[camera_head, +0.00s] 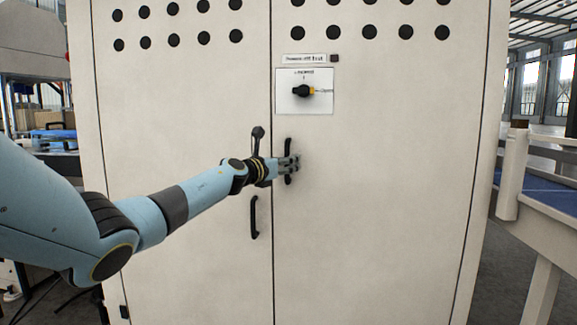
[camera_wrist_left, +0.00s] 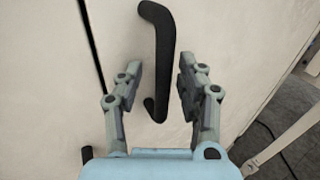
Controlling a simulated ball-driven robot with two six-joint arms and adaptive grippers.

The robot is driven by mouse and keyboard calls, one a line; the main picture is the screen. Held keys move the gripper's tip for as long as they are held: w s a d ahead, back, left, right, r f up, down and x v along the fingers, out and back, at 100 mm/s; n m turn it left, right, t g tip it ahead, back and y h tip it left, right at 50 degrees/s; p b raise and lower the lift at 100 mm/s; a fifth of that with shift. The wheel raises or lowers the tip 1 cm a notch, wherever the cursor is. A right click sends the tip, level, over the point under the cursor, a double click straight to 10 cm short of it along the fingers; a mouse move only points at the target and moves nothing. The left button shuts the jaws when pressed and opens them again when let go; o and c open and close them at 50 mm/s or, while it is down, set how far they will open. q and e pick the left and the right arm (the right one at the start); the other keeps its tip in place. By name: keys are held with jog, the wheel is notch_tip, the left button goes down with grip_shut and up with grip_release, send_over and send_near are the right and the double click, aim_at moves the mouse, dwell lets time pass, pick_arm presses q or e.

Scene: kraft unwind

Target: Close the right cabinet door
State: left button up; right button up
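The right cabinet door (camera_head: 390,200) is a large cream panel that looks flush with the left door, with a thin dark seam between them. Its black handle (camera_head: 288,150) is near the seam. My left gripper (camera_head: 290,164) is at this handle. In the left wrist view, the fingers (camera_wrist_left: 158,90) are open, one on each side of the black handle (camera_wrist_left: 161,50), with gaps visible. Whether a fingertip touches the door is unclear. My right gripper is in neither view.
The left door (camera_head: 180,200) has its own black handle (camera_head: 254,217). A switch plate (camera_head: 304,91) with a black knob sits above the right door's handle. A cream-framed table with a blue top (camera_head: 548,190) stands at the right, and equipment stands at the far left.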

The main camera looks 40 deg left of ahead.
pick_arm(q)
jog(key=shift+w, duration=0.15)
notch_tip(320, 180, up, 10)
jog(key=shift+f, duration=0.25)
jog(key=shift+r, duration=0.25)
jog(key=shift+f, duration=0.1)
dwell(0.4)
